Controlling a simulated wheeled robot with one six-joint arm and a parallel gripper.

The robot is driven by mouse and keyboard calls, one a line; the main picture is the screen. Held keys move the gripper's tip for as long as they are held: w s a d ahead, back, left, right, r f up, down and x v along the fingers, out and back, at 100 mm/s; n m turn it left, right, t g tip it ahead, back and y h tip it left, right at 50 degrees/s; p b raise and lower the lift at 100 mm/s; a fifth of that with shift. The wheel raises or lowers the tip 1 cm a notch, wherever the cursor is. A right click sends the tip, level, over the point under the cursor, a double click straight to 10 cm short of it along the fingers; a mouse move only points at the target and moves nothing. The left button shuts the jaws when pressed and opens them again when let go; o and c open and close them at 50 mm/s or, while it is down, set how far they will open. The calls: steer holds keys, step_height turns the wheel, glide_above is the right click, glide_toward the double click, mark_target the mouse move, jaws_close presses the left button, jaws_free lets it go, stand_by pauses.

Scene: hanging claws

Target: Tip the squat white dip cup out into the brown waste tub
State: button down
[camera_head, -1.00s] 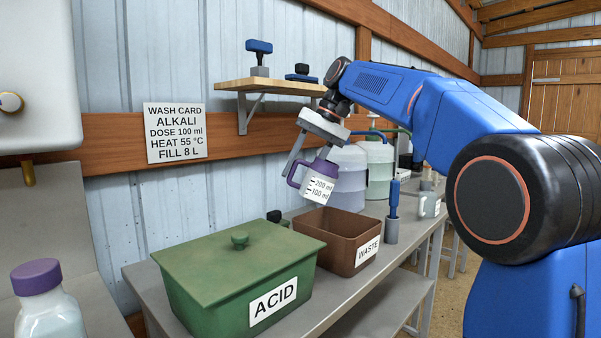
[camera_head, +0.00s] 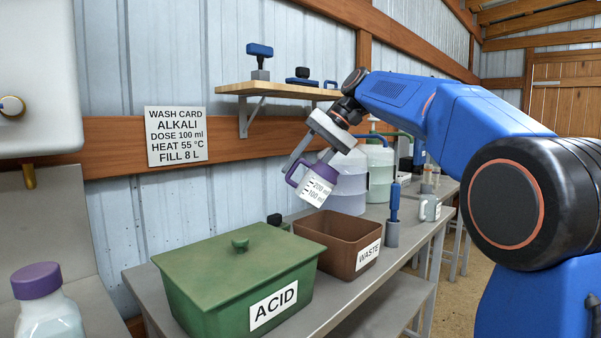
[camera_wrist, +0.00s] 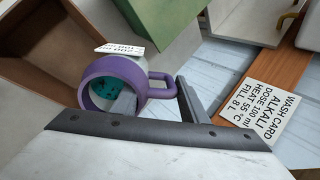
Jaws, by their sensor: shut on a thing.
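My gripper (camera_head: 308,164) is shut on a purple-rimmed measuring jug (camera_head: 318,188) with a white label reading 200 ml and 100 ml. The jug is tilted in the air above the brown waste tub (camera_head: 349,237). In the wrist view, the jug (camera_wrist: 108,72) has its handle between my fingers (camera_wrist: 155,90), and something teal with dark dots shows inside it. The tub is open, its inside floor partly hidden. A squat pale cup (camera_head: 430,209) with a label stands on the bench to the right of the tub, apart from my gripper.
A lidded green ACID bin (camera_head: 230,275) stands left of the tub. Large translucent jugs (camera_head: 345,185) stand behind it. A blue-handled tool (camera_head: 394,215) stands upright right of the tub. A wooden shelf (camera_head: 285,87) is on the wall above. A purple-capped bottle (camera_head: 45,305) is at lower left.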

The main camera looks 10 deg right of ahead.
stand_by(0.3)
steer(key=shift+r+y, duration=0.2)
steer(key=shift+y, duration=0.4)
steer(key=shift+d+r+y, duration=0.15)
steer(key=shift+r+y, duration=0.05)
steer(key=shift+y, duration=0.4)
steer(key=shift+d+r+y, duration=0.1)
steer(key=shift+d+y, duration=0.05)
steer(key=shift+y, duration=0.45)
steer(key=shift+d+y, duration=0.2)
steer(key=shift+y, duration=0.3)
